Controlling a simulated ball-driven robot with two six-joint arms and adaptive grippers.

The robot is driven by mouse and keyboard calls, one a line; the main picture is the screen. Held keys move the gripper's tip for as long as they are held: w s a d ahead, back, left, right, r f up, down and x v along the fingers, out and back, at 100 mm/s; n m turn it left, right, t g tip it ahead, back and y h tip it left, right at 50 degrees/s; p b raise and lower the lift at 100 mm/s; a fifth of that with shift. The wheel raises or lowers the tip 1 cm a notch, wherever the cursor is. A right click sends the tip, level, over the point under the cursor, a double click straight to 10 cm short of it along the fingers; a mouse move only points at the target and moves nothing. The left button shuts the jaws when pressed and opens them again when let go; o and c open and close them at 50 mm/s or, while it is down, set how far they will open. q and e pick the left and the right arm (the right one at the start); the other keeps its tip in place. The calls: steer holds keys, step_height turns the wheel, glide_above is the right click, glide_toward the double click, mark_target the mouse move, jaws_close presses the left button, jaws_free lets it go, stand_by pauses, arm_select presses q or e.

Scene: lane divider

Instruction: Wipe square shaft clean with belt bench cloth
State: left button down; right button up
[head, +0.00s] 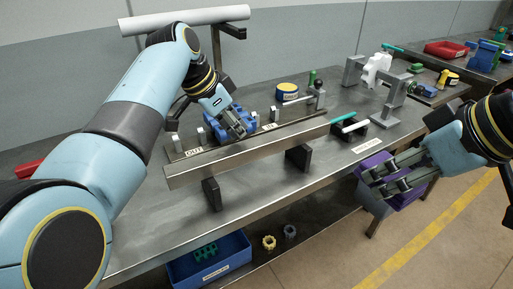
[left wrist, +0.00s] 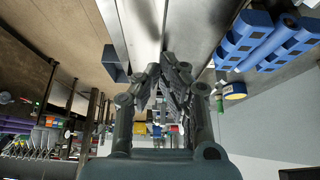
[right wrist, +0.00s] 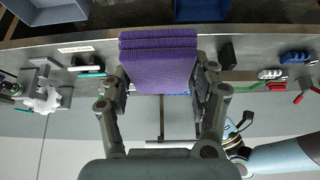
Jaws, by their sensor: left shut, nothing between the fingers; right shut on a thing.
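The square shaft (head: 250,152) is a long grey metal bar held level on black supports along the bench front. In the left wrist view a bright metal bar (left wrist: 135,25) runs away above my fingers. My left gripper (head: 242,130) is shut and empty, just above and behind the middle of the shaft; whether it touches anything is unclear. My right gripper (head: 378,182) is shut on the purple cloth (right wrist: 158,62), off the bench's right front edge, apart from the shaft. The cloth also shows in the head view (head: 370,166). Any dirt on the shaft is hard to make out.
Blue parts (head: 212,126) sit behind the shaft beside my left gripper, near an "OUT" label (head: 193,152). A grey stand with a white part (head: 376,68) is at the right. A blue bin (head: 210,262) is on the lower shelf. Bare bench lies in front of the shaft.

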arm_select(q)
steer(key=shift+f, duration=0.5)
arm_select(e)
steer(key=shift+f, duration=0.15)
arm_select(q)
steer(key=shift+r, duration=0.1)
